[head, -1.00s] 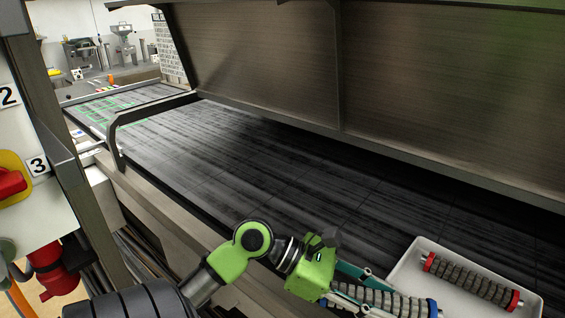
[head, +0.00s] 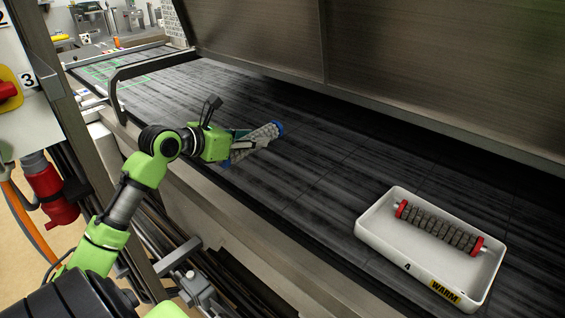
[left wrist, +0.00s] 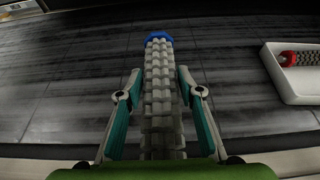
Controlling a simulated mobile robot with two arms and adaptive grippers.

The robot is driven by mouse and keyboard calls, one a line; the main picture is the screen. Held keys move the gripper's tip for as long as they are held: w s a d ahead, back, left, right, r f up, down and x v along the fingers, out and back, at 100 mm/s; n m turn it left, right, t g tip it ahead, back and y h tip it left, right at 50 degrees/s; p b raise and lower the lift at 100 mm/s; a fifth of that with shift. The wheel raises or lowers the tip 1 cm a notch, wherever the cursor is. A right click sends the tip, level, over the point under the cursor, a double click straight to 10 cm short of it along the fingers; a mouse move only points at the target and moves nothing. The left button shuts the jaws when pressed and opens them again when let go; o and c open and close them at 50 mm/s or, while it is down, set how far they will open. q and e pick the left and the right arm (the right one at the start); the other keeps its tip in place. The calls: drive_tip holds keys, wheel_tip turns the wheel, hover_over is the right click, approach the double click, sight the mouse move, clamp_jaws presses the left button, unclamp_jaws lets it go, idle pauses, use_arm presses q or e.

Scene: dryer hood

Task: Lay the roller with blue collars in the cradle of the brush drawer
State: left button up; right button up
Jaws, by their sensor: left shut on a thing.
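The roller with blue collars (head: 258,142) is in my left gripper (head: 236,148), over the near part of the dark belt in the head view. In the left wrist view the roller (left wrist: 160,85) runs lengthwise between the two teal-padded fingers of the left gripper (left wrist: 160,105), with one blue collar at its far end. The fingers hide part of the roller in the head view. The brush drawer and its cradle cannot be made out. My right gripper is not in view.
A white tray (head: 375,240) labelled WARM stands on the dark belt (head: 310,185) at the right, holding a roller with red collars (head: 438,228). A metal hood (head: 430,70) overhangs the belt. A bent metal bar (head: 113,90) stands at the left. The belt between roller and tray is clear.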

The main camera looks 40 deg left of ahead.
use_arm(q)
drive_tip(key=w+a+f+p, duration=0.1)
drive_tip(key=w+a+f, duration=0.2)
drive_tip(key=w, duration=0.4)
hover_over(268, 161)
drive_tip(key=f, duration=0.5)
drive_tip(key=shift+s+f, duration=0.35)
drive_tip(key=shift+f, duration=0.05)
drive_tip(key=shift+w+f, duration=0.15)
drive_tip(key=shift+f, duration=0.05)
drive_tip(key=shift+w+f, duration=0.1)
drive_tip(key=shift+f, duration=1.55)
drive_tip(key=o, duration=1)
drive_tip(key=shift+f, duration=0.2)
drive_tip(key=o, duration=0.3)
drive_tip(key=shift+o, duration=0.2)
drive_tip(key=shift+r, duration=0.1)
